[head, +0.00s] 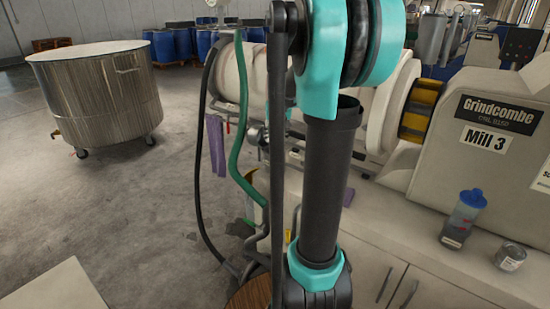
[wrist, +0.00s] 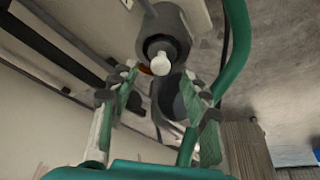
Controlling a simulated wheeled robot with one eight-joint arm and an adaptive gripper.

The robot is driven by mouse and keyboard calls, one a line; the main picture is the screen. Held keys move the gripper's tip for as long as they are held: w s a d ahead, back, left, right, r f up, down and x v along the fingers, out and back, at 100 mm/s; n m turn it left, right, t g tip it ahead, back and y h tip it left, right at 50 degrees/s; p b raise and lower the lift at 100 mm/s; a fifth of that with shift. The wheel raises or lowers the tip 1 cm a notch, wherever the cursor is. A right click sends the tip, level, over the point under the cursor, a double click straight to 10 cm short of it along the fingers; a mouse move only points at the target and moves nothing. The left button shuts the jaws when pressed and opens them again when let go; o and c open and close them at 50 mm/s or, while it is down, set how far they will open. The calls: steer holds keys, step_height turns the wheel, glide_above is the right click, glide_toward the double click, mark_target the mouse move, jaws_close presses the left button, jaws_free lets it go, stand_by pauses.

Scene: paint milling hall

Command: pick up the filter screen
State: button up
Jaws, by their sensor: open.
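My gripper (wrist: 160,92) is open in the wrist view, with one green-padded finger on each side. Between and beyond the fingers is a grey round fitting (wrist: 165,24) with a pale rounded end (wrist: 160,62). A dark grey cup-like part (wrist: 174,98) shows just below it, near the right finger. I cannot tell whether either part is the filter screen, and I make out no clear screen elsewhere. Nothing is clearly held. In the head view my own arm covers the middle, and I cannot make out the gripper there.
A green hose (head: 244,130) hangs left of my arm; a green hose (wrist: 235,50) also passes right of the fingers in the wrist view. The Mill 3 housing (head: 480,130), a blue-capped bottle (head: 463,218) and a can (head: 510,256) are at right. A steel vat (head: 100,95) stands left on open floor.

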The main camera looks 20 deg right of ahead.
mark_target(275, 143)
steer(key=shift+w+x, duration=0.2)
steer(key=shift+x, duration=2.55)
steer(key=shift+a+r, duration=0.1)
steer(key=shift+c, duration=0.5)
jaws_close()
